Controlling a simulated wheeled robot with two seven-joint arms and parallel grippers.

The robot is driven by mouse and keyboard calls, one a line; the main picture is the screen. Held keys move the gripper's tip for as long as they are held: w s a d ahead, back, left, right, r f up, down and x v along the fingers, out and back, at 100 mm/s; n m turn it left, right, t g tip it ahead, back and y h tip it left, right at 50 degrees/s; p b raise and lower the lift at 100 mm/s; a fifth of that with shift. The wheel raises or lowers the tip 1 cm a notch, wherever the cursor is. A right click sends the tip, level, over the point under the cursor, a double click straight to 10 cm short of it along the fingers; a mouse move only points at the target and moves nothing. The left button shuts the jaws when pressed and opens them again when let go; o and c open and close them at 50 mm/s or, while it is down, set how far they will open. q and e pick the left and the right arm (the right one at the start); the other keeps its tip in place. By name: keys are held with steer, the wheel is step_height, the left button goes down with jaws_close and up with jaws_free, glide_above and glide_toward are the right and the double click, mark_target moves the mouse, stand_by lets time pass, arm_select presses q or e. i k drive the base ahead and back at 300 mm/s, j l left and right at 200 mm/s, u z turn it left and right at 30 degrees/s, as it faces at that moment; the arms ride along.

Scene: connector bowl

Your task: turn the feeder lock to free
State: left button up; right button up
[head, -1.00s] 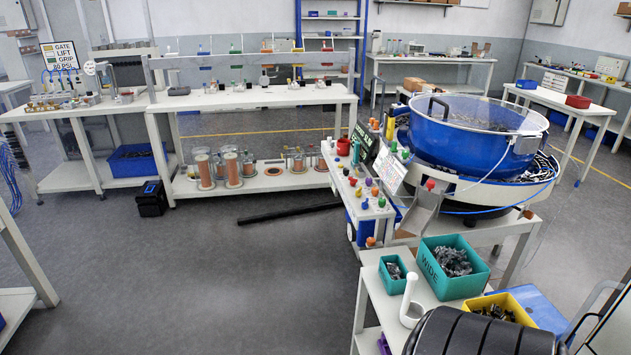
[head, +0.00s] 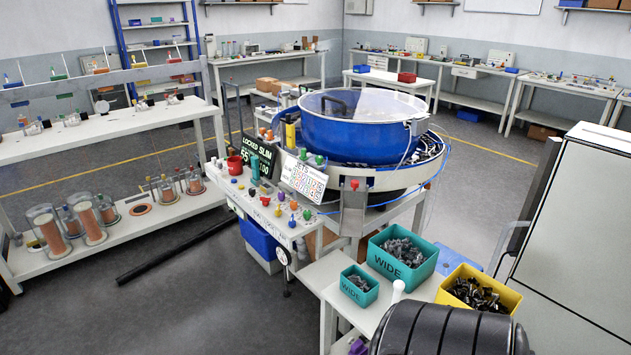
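The blue feeder bowl (head: 350,135) with a clear cover stands on its round base at the middle. In front of it is a narrow white control panel (head: 262,200) with several small coloured knobs. A dark display (head: 258,160) at its back reads "LOCKED SLIM" with a number below. A white card (head: 303,178) with coloured marks leans beside it. A red piece (head: 355,184) sits at the top of the metal chute. I cannot tell which knob is the feeder lock; the labels are too small to read. Neither gripper is in view.
A low white table in front holds a large teal bin (head: 402,260), a small teal bin (head: 359,286) and a yellow bin (head: 477,294). A black ribbed drum (head: 445,330) is at the bottom edge. A grey cabinet (head: 570,220) stands right. Floor left of the panel is mostly open.

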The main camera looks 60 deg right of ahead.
mark_target(277, 212)
steer(key=i+z, duration=0.2)
steer(key=z, duration=0.25)
steer(key=i+j+z, duration=0.1)
steer(key=z, duration=0.35)
steer(key=i+j+z, duration=0.15)
steer(key=z, duration=0.35)
steer(key=i+j+z, duration=0.2)
steer(key=z, duration=0.25)
